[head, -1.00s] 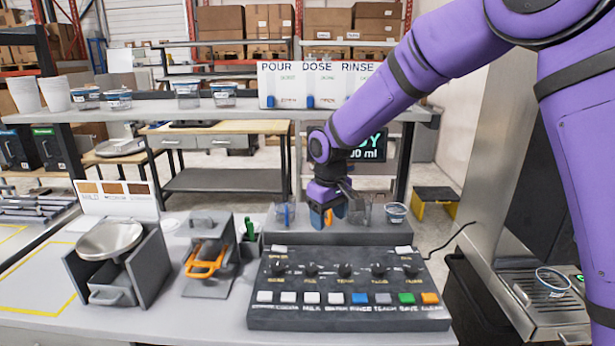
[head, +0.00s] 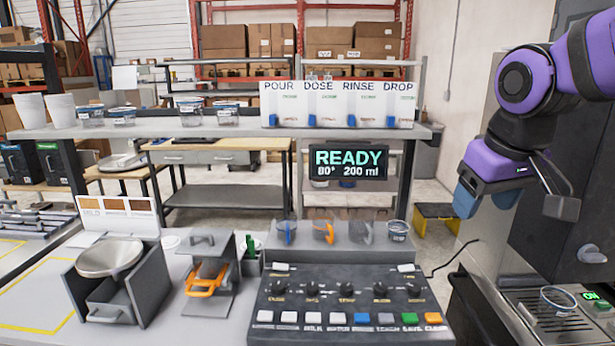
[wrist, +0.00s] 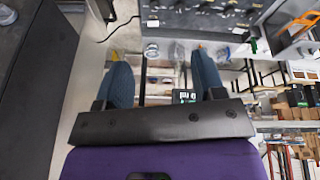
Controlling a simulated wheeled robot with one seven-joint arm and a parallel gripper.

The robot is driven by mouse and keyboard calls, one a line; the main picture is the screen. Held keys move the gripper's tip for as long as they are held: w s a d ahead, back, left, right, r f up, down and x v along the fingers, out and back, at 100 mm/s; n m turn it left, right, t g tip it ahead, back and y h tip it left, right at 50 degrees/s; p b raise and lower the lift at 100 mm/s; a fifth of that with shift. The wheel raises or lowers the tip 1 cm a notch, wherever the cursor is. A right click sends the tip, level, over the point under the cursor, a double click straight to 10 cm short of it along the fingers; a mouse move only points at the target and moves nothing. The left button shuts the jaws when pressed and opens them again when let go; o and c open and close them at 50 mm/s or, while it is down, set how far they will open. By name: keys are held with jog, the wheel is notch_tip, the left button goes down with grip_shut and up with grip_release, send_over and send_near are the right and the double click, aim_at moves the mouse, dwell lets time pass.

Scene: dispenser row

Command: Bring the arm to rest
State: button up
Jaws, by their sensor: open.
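My purple arm is folded at the right side in the head view. My gripper (head: 487,200) hangs in the air beside the grey machine on the right, clear of the counter. In the wrist view my gripper (wrist: 160,78) shows two blue fingers spread apart with nothing between them. Nothing touches the fingers in either view.
The control panel (head: 348,307) has several knobs and coloured buttons. Small clear cups (head: 398,231) stand behind it below the READY screen (head: 348,161). The grey machine (head: 560,240) stands close to my gripper. A shelf (head: 240,130) holds more cups.

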jog(key=s+d+m+t, duration=0.1)
jog(key=s+d, duration=0.3)
jog(key=s, duration=0.8)
jog(key=shift+d+f+m, duration=0.3)
jog(key=shift+f+m, duration=0.05)
jog(key=shift+m, duration=0.35)
jog(key=shift+w, duration=0.1)
dwell(0.7)
